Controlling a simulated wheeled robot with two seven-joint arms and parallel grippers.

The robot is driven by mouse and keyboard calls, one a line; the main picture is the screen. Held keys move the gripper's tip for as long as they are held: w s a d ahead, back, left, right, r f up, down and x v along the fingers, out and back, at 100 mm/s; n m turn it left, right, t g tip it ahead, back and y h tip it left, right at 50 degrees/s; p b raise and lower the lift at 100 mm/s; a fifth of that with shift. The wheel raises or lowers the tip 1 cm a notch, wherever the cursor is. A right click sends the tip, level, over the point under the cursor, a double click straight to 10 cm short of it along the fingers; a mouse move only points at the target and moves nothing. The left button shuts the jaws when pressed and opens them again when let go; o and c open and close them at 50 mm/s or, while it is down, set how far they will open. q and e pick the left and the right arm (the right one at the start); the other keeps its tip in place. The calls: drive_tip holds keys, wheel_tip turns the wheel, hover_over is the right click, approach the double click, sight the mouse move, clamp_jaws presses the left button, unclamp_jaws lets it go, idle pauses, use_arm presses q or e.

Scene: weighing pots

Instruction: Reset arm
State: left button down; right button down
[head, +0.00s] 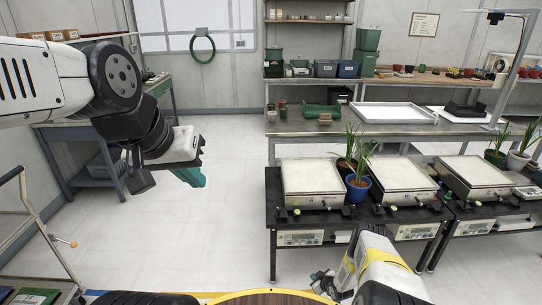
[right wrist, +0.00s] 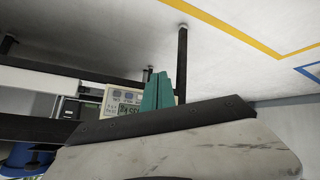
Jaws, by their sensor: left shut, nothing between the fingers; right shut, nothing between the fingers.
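My left gripper (head: 192,177) is raised at the left in the head view, shut and empty, its teal fingers over open floor. My right gripper (head: 322,284) is low at the bottom centre, in front of the black weighing table (head: 272,216). In the right wrist view its teal fingers (right wrist: 158,92) are together with nothing between them. A scale display (right wrist: 124,103) shows behind them there. In the head view, a left scale (head: 311,178), a middle scale (head: 396,178) and a right scale (head: 475,174) stand on the table.
A plant in a blue pot (head: 357,190) stands between the left and middle scales, with another plant behind it. A grey bench with a white tray (head: 395,113) stands behind. Floor at left centre is clear.

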drive_tip(key=w+d+r+m+h, duration=0.1)
drive_tip(key=w+d+r, duration=0.1)
drive_tip(key=w+r, duration=0.5)
drive_tip(key=w+d+r, duration=0.2)
drive_tip(key=d+r, duration=0.1)
drive_tip(key=r, duration=0.8)
drive_tip(key=w+d+r+m+h, duration=0.1)
drive_tip(key=w+d+r, duration=0.1)
drive_tip(key=w+r, duration=0.5)
drive_tip(key=s+a+r+m+g+h, duration=0.1)
drive_tip(key=s+r, duration=0.1)
drive_tip(key=r, duration=1.2)
drive_tip(key=s+r+m, duration=0.1)
drive_tip(key=s+r, duration=0.2)
drive_tip(key=r, duration=1.1)
drive_tip(key=s+a+r+m, duration=0.1)
drive_tip(key=s+a+r, duration=0.2)
drive_tip(key=s+r, duration=0.7)
drive_tip(key=s+a+r+m, duration=0.1)
drive_tip(key=s+a+r, duration=0.2)
drive_tip(key=s+r, duration=0.65)
drive_tip(key=s+a+r+y, duration=0.1)
drive_tip(key=s+a+r, duration=0.1)
drive_tip(key=s, duration=1)
drive_tip(key=s+a+r+m+g+y, duration=0.1)
drive_tip(key=s+a+r, duration=0.2)
drive_tip(key=s, duration=0.9)
drive_tip(key=shift+a+r+g, duration=0.15)
drive_tip(key=shift+a+g, duration=0.15)
drive_tip(key=shift+a, duration=0.15)
